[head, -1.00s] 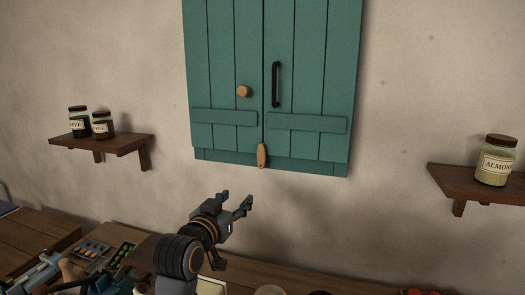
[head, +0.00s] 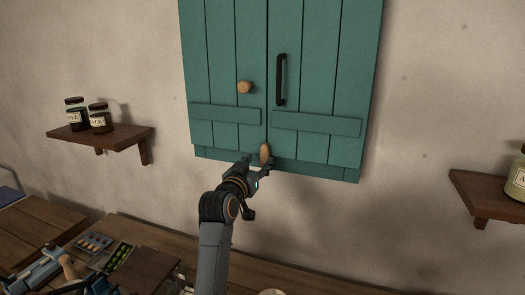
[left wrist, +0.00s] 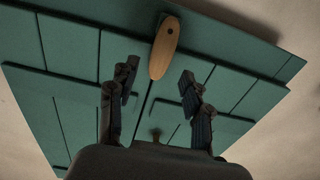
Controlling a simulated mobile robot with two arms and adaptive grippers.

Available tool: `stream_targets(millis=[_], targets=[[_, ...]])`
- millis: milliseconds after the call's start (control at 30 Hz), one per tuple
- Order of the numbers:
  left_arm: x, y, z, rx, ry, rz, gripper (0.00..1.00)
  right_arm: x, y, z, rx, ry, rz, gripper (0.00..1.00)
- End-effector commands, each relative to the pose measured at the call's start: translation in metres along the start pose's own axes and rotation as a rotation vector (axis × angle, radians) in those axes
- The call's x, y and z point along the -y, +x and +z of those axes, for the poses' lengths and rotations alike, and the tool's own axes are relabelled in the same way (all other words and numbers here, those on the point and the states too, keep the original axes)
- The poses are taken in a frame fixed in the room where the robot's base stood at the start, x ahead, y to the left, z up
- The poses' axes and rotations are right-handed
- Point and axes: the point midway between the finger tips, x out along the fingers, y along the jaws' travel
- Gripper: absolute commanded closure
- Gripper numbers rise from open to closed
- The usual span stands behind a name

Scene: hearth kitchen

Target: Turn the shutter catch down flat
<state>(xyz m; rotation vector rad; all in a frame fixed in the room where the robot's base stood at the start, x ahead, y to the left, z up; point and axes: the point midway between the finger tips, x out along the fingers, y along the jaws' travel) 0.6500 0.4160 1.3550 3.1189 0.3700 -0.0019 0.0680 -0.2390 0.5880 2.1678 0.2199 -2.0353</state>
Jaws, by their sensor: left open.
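The shutter catch (head: 265,152) is a small wooden tab at the bottom middle of the green shutters (head: 222,55), over the seam between the two doors. It stands upright, lengthwise along the seam. My left gripper (head: 258,168) is just below the catch in the head view, its tips close to the catch's lower end. In the left wrist view the catch (left wrist: 164,48) shows whole, ahead of and between the two spread fingers (left wrist: 160,92). The fingers are open with nothing between them, and I see no clear contact. My right gripper is not in view.
The shutters carry a round wooden knob (head: 245,87) and a black handle (head: 281,80). A left shelf (head: 110,139) holds two jars (head: 99,118); a right shelf (head: 490,196) holds another. A wooden counter (head: 300,279) with trays lies below.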

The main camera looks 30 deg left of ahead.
Motion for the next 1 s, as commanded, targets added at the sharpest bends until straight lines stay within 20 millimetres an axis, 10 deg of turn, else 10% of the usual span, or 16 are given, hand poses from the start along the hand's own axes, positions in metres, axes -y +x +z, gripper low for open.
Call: stream_targets(millis=[267,667,900,1000], targets=[[0.0,0.035,-0.001,0.001,0.0,0.0,0.51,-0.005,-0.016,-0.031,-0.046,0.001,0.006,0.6],[0.0,0.041,0.0,-0.001,0.001,-0.001,0.51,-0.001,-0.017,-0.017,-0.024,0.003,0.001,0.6],[0.0,0.041,0.0,-0.001,0.001,-0.001,1.0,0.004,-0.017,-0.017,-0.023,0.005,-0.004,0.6],[0.0,0.041,0.0,-0.001,0.001,-0.001,1.0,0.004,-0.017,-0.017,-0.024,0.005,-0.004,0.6]])
